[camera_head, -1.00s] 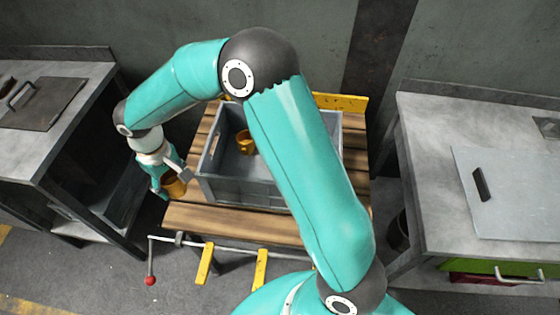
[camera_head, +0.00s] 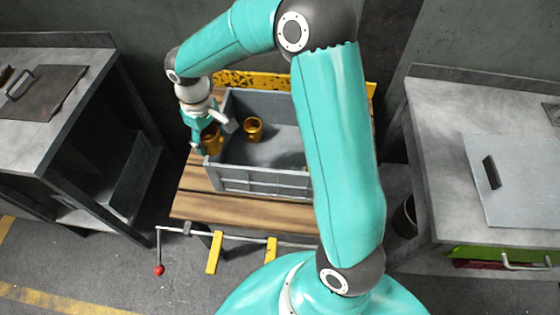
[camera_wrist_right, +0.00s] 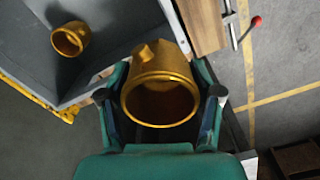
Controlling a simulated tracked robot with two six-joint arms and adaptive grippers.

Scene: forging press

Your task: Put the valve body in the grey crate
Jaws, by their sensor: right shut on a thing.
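My right gripper (camera_head: 208,140) is shut on a brass-coloured valve body (camera_head: 212,139) at the left end wall of the grey crate (camera_head: 262,182). In the right wrist view, the held valve body (camera_wrist_right: 162,82) sits between both fingers, its round open end facing the camera and a short stub on its side. It overlaps the crate's rim in the picture; its exact height above the rim is hard to tell. A second brass-coloured valve body (camera_head: 253,130) stands inside the crate and also shows in the right wrist view (camera_wrist_right: 70,38). My left gripper is out of view.
The crate stands on a slatted wooden table (camera_head: 240,210) with a yellow rail (camera_head: 255,79) behind. Grey workbenches stand left (camera_head: 45,120) and right (camera_head: 450,190). A red-knobbed lever (camera_head: 159,269) projects at the front. My right arm hides the crate's right part.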

